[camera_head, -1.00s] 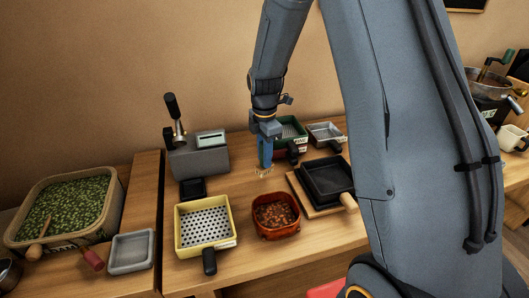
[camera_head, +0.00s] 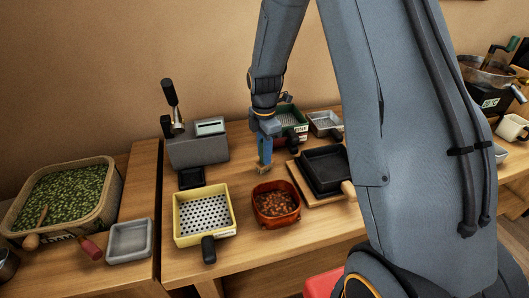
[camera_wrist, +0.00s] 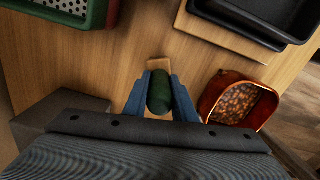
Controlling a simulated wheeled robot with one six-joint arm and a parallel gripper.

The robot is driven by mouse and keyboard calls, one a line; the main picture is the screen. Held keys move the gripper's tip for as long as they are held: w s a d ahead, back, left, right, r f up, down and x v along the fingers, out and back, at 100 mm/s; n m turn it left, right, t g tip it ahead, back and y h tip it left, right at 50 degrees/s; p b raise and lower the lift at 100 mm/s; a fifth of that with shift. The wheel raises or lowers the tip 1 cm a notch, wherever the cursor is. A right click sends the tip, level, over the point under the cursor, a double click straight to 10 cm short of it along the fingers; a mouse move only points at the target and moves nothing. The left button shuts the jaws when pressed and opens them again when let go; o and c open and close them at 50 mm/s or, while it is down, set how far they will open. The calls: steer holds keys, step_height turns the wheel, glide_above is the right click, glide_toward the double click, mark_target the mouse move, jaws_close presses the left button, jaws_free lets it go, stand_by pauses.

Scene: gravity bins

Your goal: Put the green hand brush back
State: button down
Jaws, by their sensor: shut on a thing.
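The green hand brush (camera_wrist: 160,92) is between the two blue fingers of my gripper (camera_wrist: 160,96) in the wrist view. The fingers are shut on its dark green rounded part, and a tan end (camera_wrist: 158,63) sticks out beyond them. In the head view my gripper (camera_head: 264,158) points down over the wooden table, behind the red-orange pan of brown pieces (camera_head: 276,216). Only a small tan bit of the brush (camera_head: 263,170) shows there below the fingertips. I cannot tell whether the brush touches the table.
A yellow perforated tray (camera_head: 232,200) stands front left, a grey machine (camera_head: 196,153) behind it. A black pan on a board (camera_head: 325,170) is on the right. A green perforated tray (camera_head: 303,126) and a grey tray (camera_head: 325,120) stand behind. A bin of green pieces (camera_head: 108,198) is far left.

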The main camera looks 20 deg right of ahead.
steer(key=shift+f, duration=0.5)
steer(key=c, duration=1.4)
jaws_free()
steer(key=shift+r+b, duration=1.25)
steer(key=shift+r, duration=2.7)
